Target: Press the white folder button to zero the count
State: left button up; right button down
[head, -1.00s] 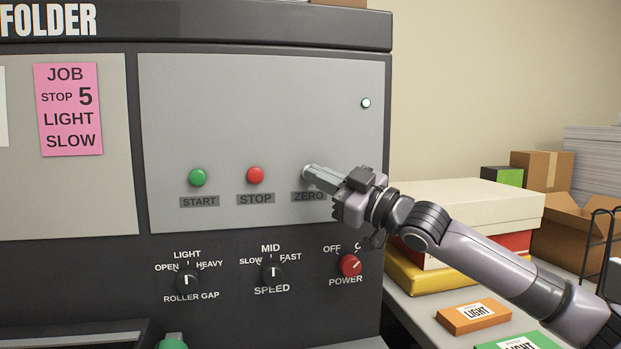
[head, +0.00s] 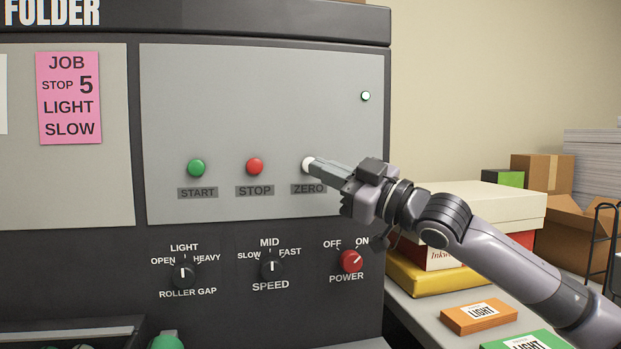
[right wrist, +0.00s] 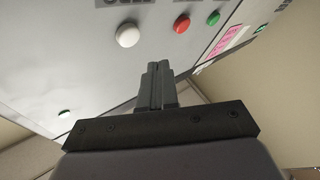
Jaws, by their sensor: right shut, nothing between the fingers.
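The white ZERO button (head: 308,164) is on the grey panel of the folder (head: 250,120), right of the red STOP button (head: 255,166) and the green START button (head: 196,168). My right gripper (head: 316,167) is shut and empty, its tips at the right side of the white button in the head view. In the right wrist view the white button (right wrist: 127,35) shows whole, left of the shut fingers (right wrist: 158,68), with a gap between them in the picture. I cannot tell how far the tips are from the panel. My left gripper is not in view.
Below the panel are the roller gap knob (head: 184,277), the speed knob (head: 271,267) and the red power knob (head: 351,261). A small lit lamp (head: 365,96) is at upper right. Boxes (head: 470,207) stand on a table to the right. A pink job note (head: 68,98) hangs at left.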

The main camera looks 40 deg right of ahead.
jog(key=shift+s+a+b, duration=0.2)
jog(key=shift+s+a, duration=0.1)
jog(key=shift+s, duration=0.25)
jog(key=shift+s+a+b, duration=0.15)
jog(key=shift+s+a, duration=0.1)
jog(key=shift+s, duration=0.25)
